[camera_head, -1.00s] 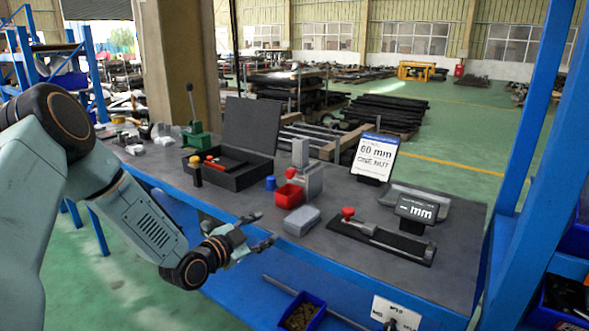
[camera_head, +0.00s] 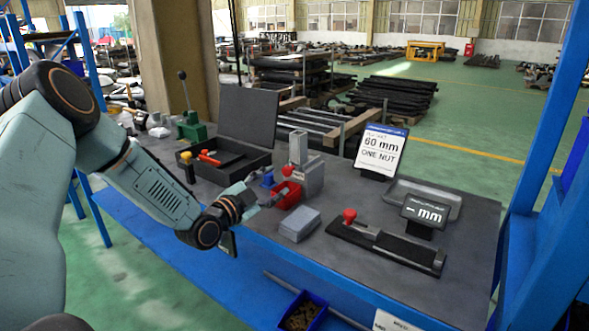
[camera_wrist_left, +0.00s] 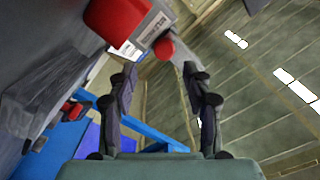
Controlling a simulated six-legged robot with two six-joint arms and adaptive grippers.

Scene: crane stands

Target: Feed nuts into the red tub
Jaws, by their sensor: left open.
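The red tub (camera_head: 289,196) stands on the bench at the foot of a grey upright device (camera_head: 308,175) with a red knob. My left gripper (camera_head: 269,194) is open at the tub's left side, its fingers pointing toward it; whether they touch it I cannot tell. In the left wrist view the red tub (camera_wrist_left: 116,18) is at the top, just beyond the spread fingers (camera_wrist_left: 158,72), with nothing between them. A blue bin (camera_head: 302,314) below the bench edge holds small brown pieces, too small to identify as nuts. No nut shows clearly. The right gripper is not seen.
A grey box (camera_head: 299,224) sits in front of the tub and a small blue cup (camera_head: 268,180) behind the gripper. A black rail with a red knob (camera_head: 386,245), a display (camera_head: 424,213) and a sign reading "60 mm ONE NUT" (camera_head: 380,152) stand to the right. An open black case (camera_head: 236,140) is behind.

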